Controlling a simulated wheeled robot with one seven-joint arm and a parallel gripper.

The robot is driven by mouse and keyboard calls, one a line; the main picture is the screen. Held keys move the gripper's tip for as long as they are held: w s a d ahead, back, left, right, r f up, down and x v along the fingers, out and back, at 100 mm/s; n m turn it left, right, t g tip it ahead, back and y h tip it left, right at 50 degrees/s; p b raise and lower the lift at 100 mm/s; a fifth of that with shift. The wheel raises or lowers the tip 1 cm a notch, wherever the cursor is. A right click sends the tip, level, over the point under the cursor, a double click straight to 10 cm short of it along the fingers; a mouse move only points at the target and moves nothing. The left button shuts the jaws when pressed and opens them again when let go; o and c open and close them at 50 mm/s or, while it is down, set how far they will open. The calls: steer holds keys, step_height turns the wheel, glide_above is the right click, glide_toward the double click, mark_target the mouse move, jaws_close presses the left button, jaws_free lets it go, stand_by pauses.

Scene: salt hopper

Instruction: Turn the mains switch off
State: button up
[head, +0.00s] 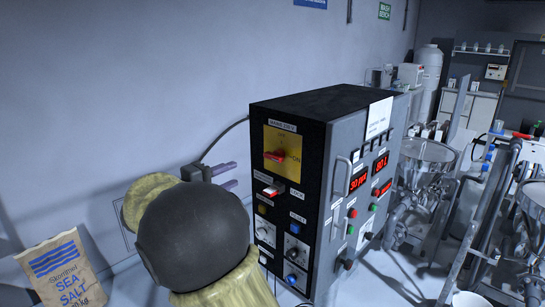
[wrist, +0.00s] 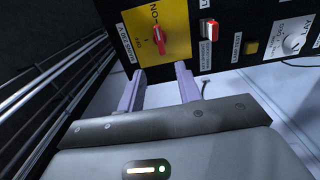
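The mains switch is a red handle (head: 275,155) on a yellow plate (head: 282,141) at the upper part of the black control cabinet's front. The handle lies about level in the head view, in line with the ON mark at its right. In the wrist view the red handle (wrist: 158,38) points along the picture's height toward the ON mark, with another mark to its left. My gripper (head: 229,177) is left of the switch, apart from the panel. In the wrist view its two purple fingers (wrist: 161,72) are spread, empty, just below the handle.
A red-and-white rocker (head: 270,190) sits below the yellow plate, with buttons and dials under it. The cabinet's right face has a handle, red displays (head: 358,179) and buttons. A sea salt bag (head: 62,271) stands at lower left. Steel hoppers (head: 425,155) are at right.

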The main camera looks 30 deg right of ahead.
mark_target(271, 158)
steer(key=p+x, duration=0.5)
steer(key=x, duration=1)
steer(key=shift+w+d, duration=0.1)
steer(key=shift+d, duration=0.2)
steer(key=shift+f, duration=0.1)
steer(key=c, duration=0.6)
